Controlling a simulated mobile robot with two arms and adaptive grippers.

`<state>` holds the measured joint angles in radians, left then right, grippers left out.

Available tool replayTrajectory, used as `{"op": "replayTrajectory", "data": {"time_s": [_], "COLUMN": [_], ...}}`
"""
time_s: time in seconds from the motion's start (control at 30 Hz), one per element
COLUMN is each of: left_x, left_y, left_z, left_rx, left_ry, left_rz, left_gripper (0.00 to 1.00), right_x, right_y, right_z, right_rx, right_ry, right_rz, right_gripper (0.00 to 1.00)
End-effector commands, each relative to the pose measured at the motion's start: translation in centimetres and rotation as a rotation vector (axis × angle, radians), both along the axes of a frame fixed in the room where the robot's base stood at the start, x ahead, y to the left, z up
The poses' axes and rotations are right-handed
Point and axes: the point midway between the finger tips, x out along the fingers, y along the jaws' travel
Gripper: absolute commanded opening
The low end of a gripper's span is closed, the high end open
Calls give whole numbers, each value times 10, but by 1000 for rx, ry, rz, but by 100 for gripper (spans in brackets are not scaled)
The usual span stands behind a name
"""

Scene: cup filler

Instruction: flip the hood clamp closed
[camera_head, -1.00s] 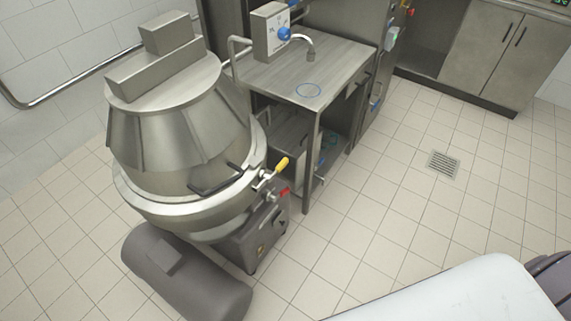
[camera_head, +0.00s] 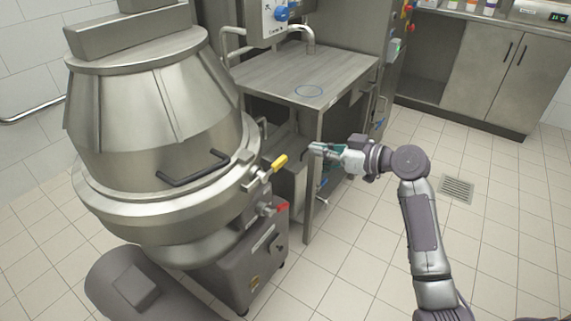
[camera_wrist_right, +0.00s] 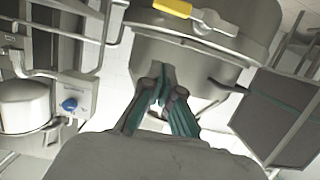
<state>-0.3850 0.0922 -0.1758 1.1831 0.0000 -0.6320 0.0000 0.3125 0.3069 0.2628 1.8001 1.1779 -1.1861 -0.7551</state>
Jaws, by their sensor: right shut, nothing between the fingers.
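The hood clamp (camera_head: 265,176) sits on the rim of the big steel kettle machine (camera_head: 165,130). Its yellow handle points up and to the right, away from the kettle. In the right wrist view the clamp's yellow handle (camera_wrist_right: 172,8) and metal lever (camera_wrist_right: 212,22) show at the top edge. My right gripper (camera_head: 316,149) is to the right of the handle, apart from it, pointing left. In the right wrist view the fingers of my right gripper (camera_wrist_right: 164,88) are together and hold nothing. My left gripper is not in view.
A black hood handle (camera_head: 195,168) is left of the clamp. A red lever (camera_head: 282,207) sits below it. A steel table (camera_head: 310,75) with a tap stands behind my right gripper. A grey motor-like cylinder (camera_head: 130,285) lies low at front left. Tiled floor on the right is clear.

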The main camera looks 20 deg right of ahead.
Motion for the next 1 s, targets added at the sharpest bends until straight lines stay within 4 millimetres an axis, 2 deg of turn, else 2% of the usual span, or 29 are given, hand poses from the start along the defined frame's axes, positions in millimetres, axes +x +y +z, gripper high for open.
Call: {"op": "replayTrajectory", "data": {"time_s": [0.23,0.37,0.77,0.8,0.9,1.0], "left_x": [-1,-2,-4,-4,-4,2], "left_y": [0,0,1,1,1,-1], "left_z": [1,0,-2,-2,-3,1], "left_rx": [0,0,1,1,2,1], "left_ry": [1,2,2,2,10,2], "left_rz": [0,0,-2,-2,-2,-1], "left_gripper": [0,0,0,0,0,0], "right_x": [2,12,75,80,77,77], "right_y": [1,9,59,63,61,60], "right_z": [-1,-4,-24,-26,-46,-57], "right_rx": [2,4,7,5,4,4], "right_ry": [3,3,4,6,9,7], "right_rz": [-2,-2,-2,-2,-3,-4], "right_gripper": [0,0,0,0,0,0]}}
